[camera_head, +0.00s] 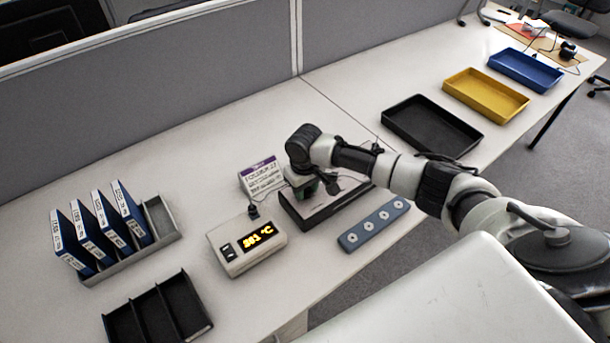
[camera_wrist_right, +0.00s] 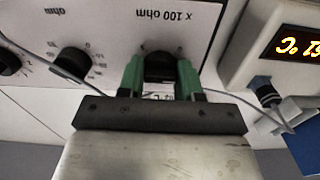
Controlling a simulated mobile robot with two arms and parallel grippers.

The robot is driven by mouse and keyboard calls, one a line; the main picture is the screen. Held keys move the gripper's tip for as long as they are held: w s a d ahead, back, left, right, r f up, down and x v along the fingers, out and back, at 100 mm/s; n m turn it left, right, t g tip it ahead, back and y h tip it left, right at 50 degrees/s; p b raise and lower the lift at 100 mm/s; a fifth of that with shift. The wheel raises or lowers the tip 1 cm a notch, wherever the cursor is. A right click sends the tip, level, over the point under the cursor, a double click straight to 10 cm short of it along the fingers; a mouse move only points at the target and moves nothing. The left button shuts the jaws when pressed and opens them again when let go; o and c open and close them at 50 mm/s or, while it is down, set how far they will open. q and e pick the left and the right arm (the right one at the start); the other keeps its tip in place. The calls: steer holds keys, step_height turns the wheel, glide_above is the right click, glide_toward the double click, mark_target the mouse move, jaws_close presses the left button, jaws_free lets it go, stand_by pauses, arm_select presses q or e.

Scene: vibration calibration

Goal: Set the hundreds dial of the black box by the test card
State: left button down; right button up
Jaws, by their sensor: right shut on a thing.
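The black box with a pale top panel (camera_head: 343,201) stands on the desk under my right gripper. In the right wrist view its panel (camera_wrist_right: 110,25) shows upside-down, with black dials and the print "x 100 ohm". My right gripper (camera_wrist_right: 160,75) has its green fingers on both sides of the hundreds dial (camera_wrist_right: 160,67) and is shut on it. The dial's setting is hidden by the fingers. Another dial (camera_wrist_right: 72,62) sits beside it. The test card (camera_head: 261,177) with a purple band stands behind the box; its lines are too small to read surely. My left gripper is out of view.
A beige meter (camera_head: 236,262) with a yellow °C display stands left of the box, a cable plugged into it. A blue-grey strip with round sockets (camera_head: 362,238) lies in front. Blue binders (camera_head: 83,238) and black, yellow and blue trays are farther off.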

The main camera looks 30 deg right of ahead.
steer(key=shift+r+m+p, duration=0.1)
steer(key=shift+m+p, duration=1.1)
steer(key=shift+p, duration=0.1)
steer(key=o, duration=0.9)
step_height(320, 180, up, 11)
steer(key=shift+f, duration=0.15)
